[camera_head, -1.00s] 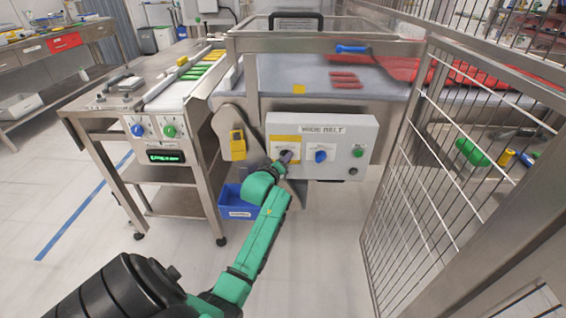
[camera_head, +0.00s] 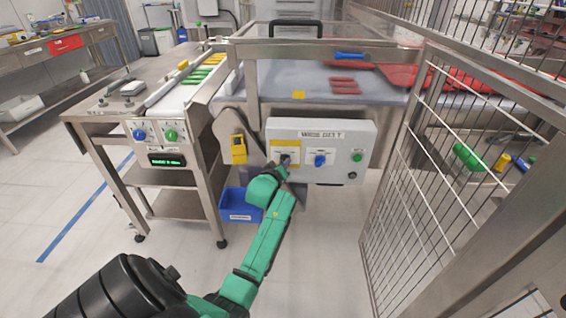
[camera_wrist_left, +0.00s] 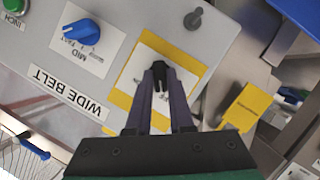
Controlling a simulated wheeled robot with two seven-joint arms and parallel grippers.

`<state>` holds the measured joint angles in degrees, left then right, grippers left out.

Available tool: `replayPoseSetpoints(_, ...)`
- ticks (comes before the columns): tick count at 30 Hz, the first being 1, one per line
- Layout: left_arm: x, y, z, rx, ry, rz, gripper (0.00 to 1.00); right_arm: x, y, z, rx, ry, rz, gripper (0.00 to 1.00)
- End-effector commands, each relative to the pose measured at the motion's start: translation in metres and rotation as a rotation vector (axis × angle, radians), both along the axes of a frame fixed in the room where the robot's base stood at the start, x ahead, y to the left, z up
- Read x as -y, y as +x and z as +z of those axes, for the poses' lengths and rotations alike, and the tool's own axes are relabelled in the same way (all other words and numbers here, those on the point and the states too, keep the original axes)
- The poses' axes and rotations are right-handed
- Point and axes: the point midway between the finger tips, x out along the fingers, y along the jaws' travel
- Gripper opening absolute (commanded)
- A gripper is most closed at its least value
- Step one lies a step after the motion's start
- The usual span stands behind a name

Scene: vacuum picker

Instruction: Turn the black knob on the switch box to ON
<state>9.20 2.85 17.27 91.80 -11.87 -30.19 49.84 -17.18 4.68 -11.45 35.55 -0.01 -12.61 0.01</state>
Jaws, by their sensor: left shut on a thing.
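The grey switch box (camera_head: 301,127), labelled WIDE BELT, is mounted below the belt frame. My left gripper (camera_head: 284,163) is at the yellow-edged plate on the left of its face. In the left wrist view, my left gripper (camera_wrist_left: 160,82) has its purple fingers shut on the black knob (camera_wrist_left: 160,68), one on each side. The fingers and the plate's small print leave the knob's setting unclear. A blue knob (camera_wrist_left: 82,31) sits beside it on a white MID plate and also shows in the head view (camera_head: 320,160). My right gripper is out of view.
A green button (camera_head: 357,157) is on the box's right side. A yellow padlock-like tag (camera_head: 238,149) hangs at its left. A blue bin (camera_head: 236,206) stands below. A wire mesh fence (camera_head: 425,190) closes off the right. The floor in front is clear.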

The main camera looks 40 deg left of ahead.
Motion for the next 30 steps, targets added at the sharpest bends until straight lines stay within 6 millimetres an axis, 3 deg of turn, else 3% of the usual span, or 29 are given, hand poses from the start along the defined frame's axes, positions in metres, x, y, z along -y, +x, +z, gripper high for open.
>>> replayPoseSetpoints(4,0.002,0.0,0.002,-0.075,0.089,0.0,0.0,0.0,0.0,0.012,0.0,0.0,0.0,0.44)
replayPoseSetpoints(11,0.003,0.002,0.0,-0.205,0.263,-0.001,0.0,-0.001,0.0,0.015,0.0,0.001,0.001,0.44)
replayPoseSetpoints(30,0.006,0.004,-0.004,-0.572,0.75,-0.001,0.0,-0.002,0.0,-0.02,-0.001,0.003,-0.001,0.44)
